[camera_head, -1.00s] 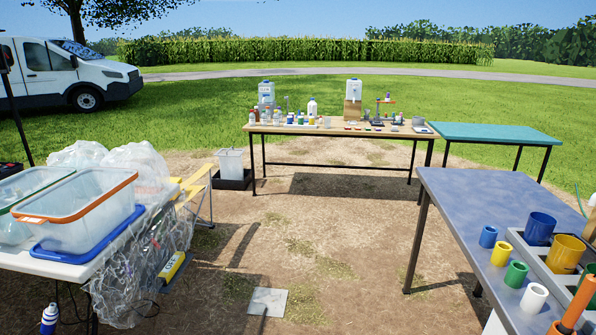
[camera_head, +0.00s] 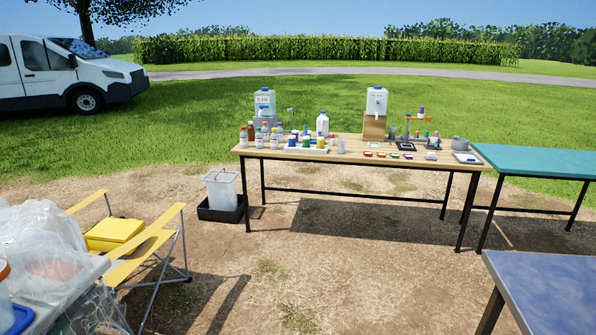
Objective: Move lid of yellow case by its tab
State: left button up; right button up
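A yellow case (camera_head: 114,233) sits on the seat of a yellow folding chair (camera_head: 150,247) at the left. Its top looks closed, and its tab is too small to make out. Part of the case is hidden by the chair's armrest and by the clear plastic on the near left table. Neither of my grippers is in view.
A wooden table (camera_head: 345,153) with bottles and jugs stands ahead. A white bin (camera_head: 221,190) in a black tray stands left of it. A teal table (camera_head: 535,162) and a blue-grey table (camera_head: 555,285) stand right. Bare ground (camera_head: 330,270) lies open between. Plastic bags (camera_head: 40,250) cover the left table.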

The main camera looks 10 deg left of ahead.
aim_at(117, 230)
jog(key=i+l, duration=0.1)
jog(key=i, duration=2.15)
jog(key=i+u, duration=0.45)
jog(key=i+l+u, duration=0.2)
jog(key=i+u, duration=0.2)
jog(key=i+l+u, duration=0.3)
jog(key=u, duration=0.15)
jog(key=i+l+u, duration=0.65)
jog(key=l+u, duration=0.2)
jog(key=i+l+u, duration=0.1)
jog(key=l+u, duration=0.35)
jog(key=l, duration=0.2)
jog(key=l+u, duration=0.45)
jog(key=l, duration=0.2)
jog(key=l+u, duration=0.4)
jog(key=l, duration=0.25)
